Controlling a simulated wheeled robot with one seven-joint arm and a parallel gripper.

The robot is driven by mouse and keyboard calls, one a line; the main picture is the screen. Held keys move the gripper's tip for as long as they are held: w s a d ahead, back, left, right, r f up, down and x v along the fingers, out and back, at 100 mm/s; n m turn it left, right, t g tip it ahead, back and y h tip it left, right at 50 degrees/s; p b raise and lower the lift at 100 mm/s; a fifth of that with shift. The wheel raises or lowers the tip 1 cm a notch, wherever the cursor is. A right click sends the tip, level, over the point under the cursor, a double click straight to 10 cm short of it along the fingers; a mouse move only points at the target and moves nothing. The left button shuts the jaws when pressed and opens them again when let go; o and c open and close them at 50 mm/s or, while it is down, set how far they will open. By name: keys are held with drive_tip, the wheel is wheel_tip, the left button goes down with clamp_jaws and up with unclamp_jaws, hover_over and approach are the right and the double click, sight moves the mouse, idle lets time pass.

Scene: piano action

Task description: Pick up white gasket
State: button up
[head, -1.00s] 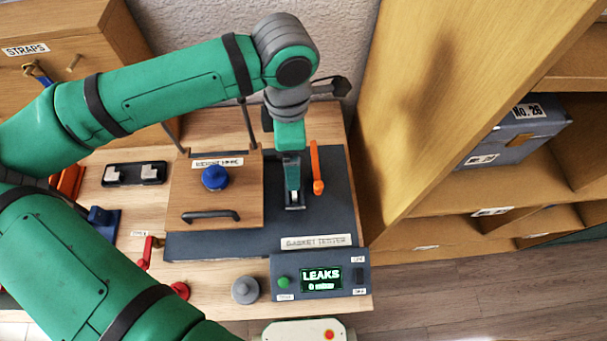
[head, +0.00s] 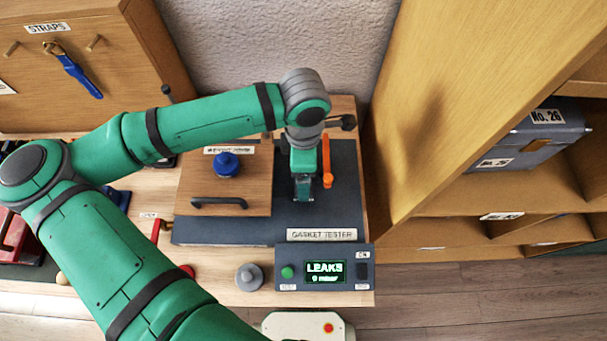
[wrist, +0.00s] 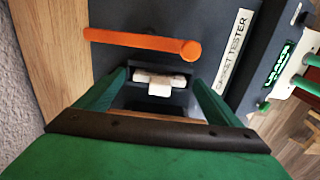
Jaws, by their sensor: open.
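The white gasket (wrist: 160,82) sits in a dark recess of the gasket tester in the wrist view. My gripper (wrist: 163,80) is open, with one green finger on each side of the gasket in that view. I cannot tell whether the fingers touch it or how far above it they are. In the head view my gripper (head: 304,197) points down over the grey tester plate (head: 245,233), and the gasket is hidden there.
An orange lever (head: 326,165) stands right beside my gripper. A wooden board with a blue knob (head: 226,164) and a dark handle (head: 219,203) lies to the left. The tester's screen (head: 324,272) reads LEAKS. A tall wooden shelf (head: 440,110) rises at the right.

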drive_tip(key=c, duration=1.2)
drive_tip(key=shift+o, duration=0.2)
drive_tip(key=shift+r, duration=0.1)
